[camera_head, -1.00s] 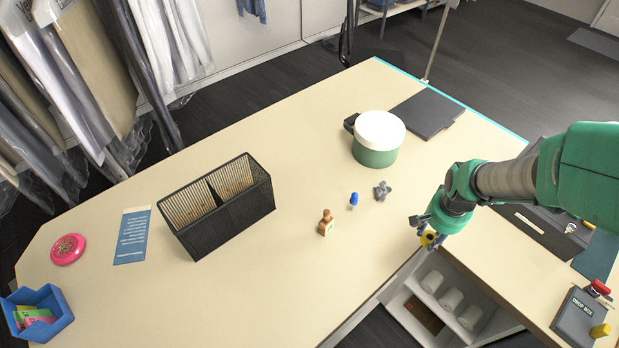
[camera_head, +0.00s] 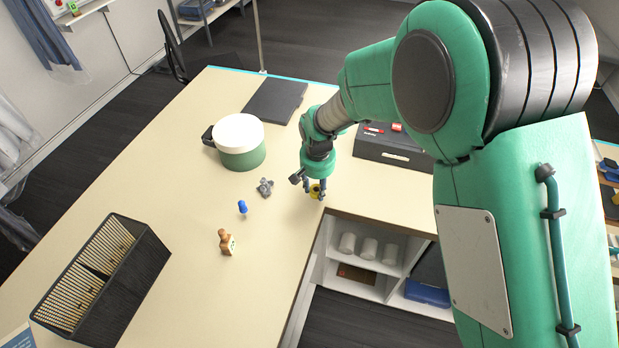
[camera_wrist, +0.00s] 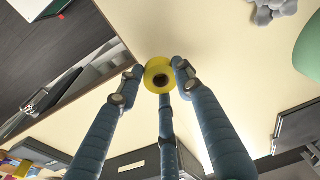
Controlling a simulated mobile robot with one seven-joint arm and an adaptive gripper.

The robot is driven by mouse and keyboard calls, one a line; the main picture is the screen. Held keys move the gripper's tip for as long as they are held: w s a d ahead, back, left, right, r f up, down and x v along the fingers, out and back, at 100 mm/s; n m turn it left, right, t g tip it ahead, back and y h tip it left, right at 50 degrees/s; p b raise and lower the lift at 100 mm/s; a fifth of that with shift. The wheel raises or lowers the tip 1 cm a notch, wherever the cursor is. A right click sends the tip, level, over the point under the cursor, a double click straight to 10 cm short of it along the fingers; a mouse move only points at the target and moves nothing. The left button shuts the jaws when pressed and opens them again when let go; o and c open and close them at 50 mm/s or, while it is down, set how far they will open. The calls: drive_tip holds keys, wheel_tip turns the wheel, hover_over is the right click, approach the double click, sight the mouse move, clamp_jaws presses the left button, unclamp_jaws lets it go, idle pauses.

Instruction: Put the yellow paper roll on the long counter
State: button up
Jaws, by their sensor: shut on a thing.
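The yellow paper roll (camera_head: 317,191) is small, with a dark core. My gripper (camera_head: 314,188) is shut on it, near the inner corner of the long counter (camera_head: 180,150). In the wrist view the roll (camera_wrist: 160,75) sits between the blue fingertips of my gripper (camera_wrist: 160,80), its round end facing the camera. The pale counter top (camera_wrist: 190,30) lies beyond it. I cannot tell whether the roll touches the counter or hangs just above it.
A grey lumpy piece (camera_head: 265,187), a blue piece (camera_head: 242,207) and a wooden stamp (camera_head: 226,241) stand left of my gripper. Behind are a green tub with white lid (camera_head: 240,140) and a dark flat pad (camera_head: 275,100). A black mesh organizer (camera_head: 100,275) stands front left. Shelves (camera_head: 365,260) open below the edge.

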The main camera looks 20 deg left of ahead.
drive_tip(key=w+a, duration=0.1)
drive_tip(key=w, duration=0.1)
drive_tip(key=w+a, duration=0.3)
drive_tip(key=w, duration=0.2)
drive_tip(key=shift+a+f, duration=0.2)
drive_tip(key=shift+f, duration=0.2)
drive_tip(key=shift+f+b, duration=0.4)
drive_tip(key=shift+f, duration=1.35)
drive_tip(key=shift+f, duration=0.15)
drive_tip(key=o, duration=1)
